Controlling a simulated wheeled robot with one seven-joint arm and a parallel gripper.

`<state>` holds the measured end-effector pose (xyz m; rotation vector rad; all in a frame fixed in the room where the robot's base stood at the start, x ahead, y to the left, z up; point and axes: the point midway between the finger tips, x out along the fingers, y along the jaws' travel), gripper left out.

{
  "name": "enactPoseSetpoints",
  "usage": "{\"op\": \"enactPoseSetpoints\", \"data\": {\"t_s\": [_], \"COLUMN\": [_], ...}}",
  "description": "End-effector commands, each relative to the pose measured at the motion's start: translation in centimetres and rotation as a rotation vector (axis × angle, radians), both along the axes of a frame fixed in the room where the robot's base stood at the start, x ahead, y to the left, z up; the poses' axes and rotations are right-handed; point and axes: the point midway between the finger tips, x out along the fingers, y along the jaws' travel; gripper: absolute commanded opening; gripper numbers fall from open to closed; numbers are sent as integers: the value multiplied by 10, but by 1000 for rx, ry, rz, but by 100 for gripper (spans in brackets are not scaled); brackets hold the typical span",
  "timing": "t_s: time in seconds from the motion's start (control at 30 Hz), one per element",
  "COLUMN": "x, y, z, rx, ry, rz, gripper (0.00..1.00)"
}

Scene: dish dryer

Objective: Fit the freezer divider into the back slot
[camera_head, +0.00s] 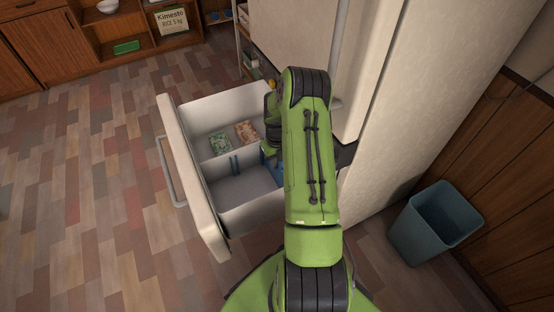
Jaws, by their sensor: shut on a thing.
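The freezer drawer (178,140) is pulled open, with its white interior showing. A pale upright panel, which looks like the freezer divider (218,171), crosses the drawer at about its middle. My gripper (270,150) is low over the right part of the drawer, close to the panel's right end, and shut on the divider. My green arm covers most of the gripper and the drawer's right side. The grip itself and the fit of the divider in a slot cannot be seen clearly.
A green packet (219,143) and an orange-white packet (246,132) lie in the drawer's far compartment. The near compartment (243,187) looks empty where visible. The tall fridge body (415,110) stands right of my arm. A blue-grey bin (435,222) is at right. Floor at left is clear.

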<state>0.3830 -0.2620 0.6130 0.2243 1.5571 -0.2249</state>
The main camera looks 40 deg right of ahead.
Motion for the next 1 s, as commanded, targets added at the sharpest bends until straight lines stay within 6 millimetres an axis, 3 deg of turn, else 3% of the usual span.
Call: {"op": "enactPoseSetpoints", "data": {"t_s": [0.63,0.67,0.83,1.0], "x": [0,0,0,0], "y": [0,0,0,0], "z": [-16,-16,-16,-16], "rx": [0,0,0,0], "ry": [1,0,0,1], "rz": [0,0,0,0], "gripper": [0,18,44,45]}}
